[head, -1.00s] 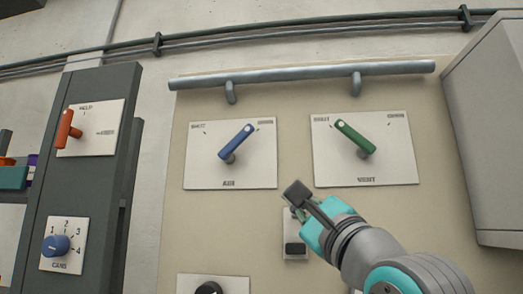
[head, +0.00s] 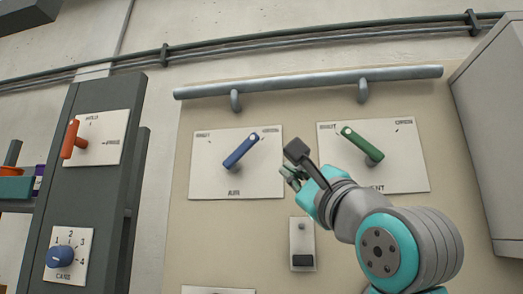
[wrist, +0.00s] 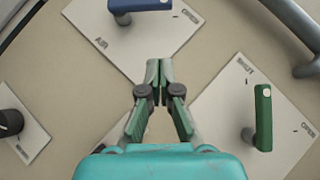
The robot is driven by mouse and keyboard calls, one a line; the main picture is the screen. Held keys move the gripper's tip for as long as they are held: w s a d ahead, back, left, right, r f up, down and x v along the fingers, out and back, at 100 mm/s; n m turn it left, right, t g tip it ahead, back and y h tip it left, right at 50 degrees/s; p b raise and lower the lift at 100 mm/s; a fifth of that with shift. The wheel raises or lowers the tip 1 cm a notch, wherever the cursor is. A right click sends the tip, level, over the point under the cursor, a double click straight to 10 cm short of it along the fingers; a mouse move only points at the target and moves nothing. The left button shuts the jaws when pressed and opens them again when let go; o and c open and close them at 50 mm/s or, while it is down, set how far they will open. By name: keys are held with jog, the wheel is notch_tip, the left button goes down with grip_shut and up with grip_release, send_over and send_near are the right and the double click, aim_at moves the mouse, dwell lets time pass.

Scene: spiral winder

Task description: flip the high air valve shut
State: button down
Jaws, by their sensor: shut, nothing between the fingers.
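The air valve is a blue lever (head: 241,151) on a white plate marked AIR, high on the beige panel. It points up and right, toward the right-hand label, which reads OPEN in the wrist view. The blue lever (wrist: 140,4) is cut off at the top of the wrist view. My gripper (head: 291,162) is shut and empty, right of the blue lever and in front of the gap between the two plates. In the wrist view its fingertips (wrist: 159,72) meet below and right of the blue lever, apart from it.
A green VENT lever (head: 362,146) on its plate is close right of my gripper and points toward SHUT. A grey rail (head: 300,82) runs above both plates. A small switch plate (head: 302,245) is below. A grey cabinet (head: 492,130) stands right.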

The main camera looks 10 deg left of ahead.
aim_at(253, 137)
jog(key=shift+w+a+r, duration=1.3)
jog(key=shift+a+r, duration=0.25)
jog(key=shift+r, duration=0.05)
jog(key=shift+w+a+r, duration=1.3)
jog(key=shift+a+r, duration=0.25)
jog(key=shift+r, duration=0.05)
jog(key=shift+r, duration=0.15)
jog(key=shift+r+n+g+y, duration=0.3)
jog(key=shift+n+g, duration=0.4)
jog(key=shift+n, duration=0.1)
jog(key=r+n+g, duration=0.1)
jog(key=a+r+n+g, duration=0.1)
jog(key=n, duration=0.1)
jog(key=shift+n+g, duration=0.3)
jog(key=shift+g, duration=0.1)
jog(key=shift+w+a+r+n+g+h, duration=0.1)
jog(key=shift+a+r+n+g+h, duration=0.3)
jog(key=shift+a, duration=0.95)
jog(key=shift+a+r+n+g+h, duration=0.1)
jog(key=shift+a+r+n+g, duration=0.4)
jog(key=shift+a+n, duration=0.7)
jog(key=shift+w+a+r+n+g+h, duration=0.1)
jog(key=shift+a+r+n+g+h, duration=0.3)
jog(key=shift+a, duration=1.15)
